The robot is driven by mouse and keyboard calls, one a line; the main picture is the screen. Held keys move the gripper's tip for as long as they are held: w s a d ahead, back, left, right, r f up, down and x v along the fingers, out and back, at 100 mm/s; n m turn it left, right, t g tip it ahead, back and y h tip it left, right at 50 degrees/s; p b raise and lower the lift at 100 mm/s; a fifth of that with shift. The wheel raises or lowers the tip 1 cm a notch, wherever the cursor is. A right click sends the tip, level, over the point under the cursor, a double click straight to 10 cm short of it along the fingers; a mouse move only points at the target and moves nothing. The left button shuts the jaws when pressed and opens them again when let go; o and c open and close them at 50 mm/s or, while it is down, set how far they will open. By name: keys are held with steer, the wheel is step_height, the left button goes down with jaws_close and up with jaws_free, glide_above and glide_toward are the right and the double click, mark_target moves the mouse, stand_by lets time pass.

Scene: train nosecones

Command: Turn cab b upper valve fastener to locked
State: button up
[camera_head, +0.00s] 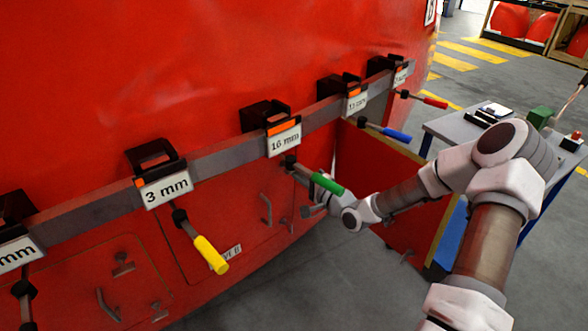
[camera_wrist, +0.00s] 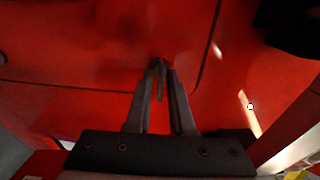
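The red nosecone fills the left of the head view. A red hatch panel (camera_head: 228,207) lies under the rail and carries grey handles and latches. A grey bent handle (camera_head: 266,209) shows on it. My arm comes in from the right, and its end is beside this panel; the green-handled clamp partly hides the contact area. In the wrist view the fingers of my gripper (camera_wrist: 161,75) stand close on either side of a small dark grey fastener (camera_wrist: 159,92) at the panel's edge. I cannot tell whether they press on it. Which valve or cab it belongs to is not readable here.
Clamps with a yellow handle (camera_head: 211,255), green handle (camera_head: 327,183), blue handle (camera_head: 396,134) and red handle (camera_head: 434,102) hang from the grey rail (camera_head: 226,158). A grey workbench (camera_head: 450,127) stands at the right. Grey floor is open below the nosecone.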

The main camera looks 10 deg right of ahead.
steer(key=shift+o, duration=0.9)
steer(key=shift+s+d, duration=0.1)
steer(key=shift+s, duration=0.05)
steer(key=v, duration=1.7)
